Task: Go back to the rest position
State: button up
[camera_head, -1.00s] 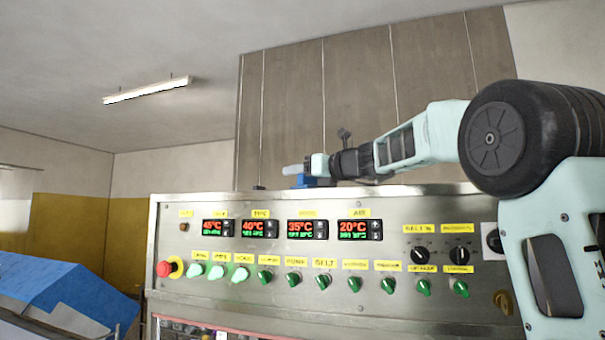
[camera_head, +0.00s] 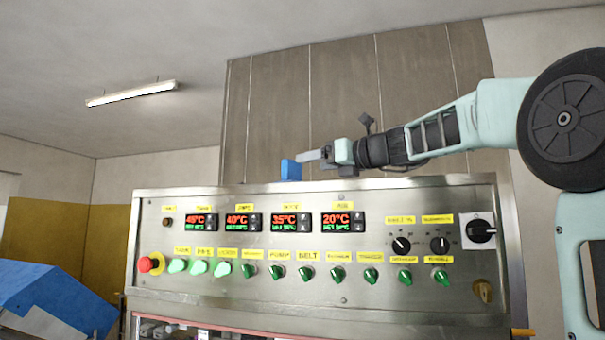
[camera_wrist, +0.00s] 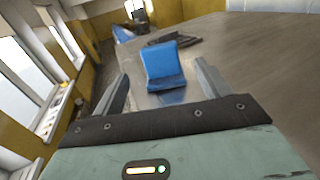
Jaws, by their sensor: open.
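My gripper (camera_head: 315,156) is held above the top of the steel control cabinet, pointing left in the head view. In the wrist view its two fingers (camera_wrist: 160,88) stand wide apart with nothing between them. A blue object (camera_head: 291,170) sits on the cabinet top near the fingertips in the head view. In the wrist view the blue object (camera_wrist: 161,66) shows beyond the fingers, upright on a flat metal surface and apart from them.
The control panel (camera_head: 300,290) carries several temperature displays, green knobs and a red emergency button (camera_head: 146,264). A blue-covered machine part (camera_head: 60,295) is at lower left. A brown panelled wall (camera_head: 300,100) stands behind. Space above the cabinet at left is clear.

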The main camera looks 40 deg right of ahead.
jog(key=shift+v, duration=0.95)
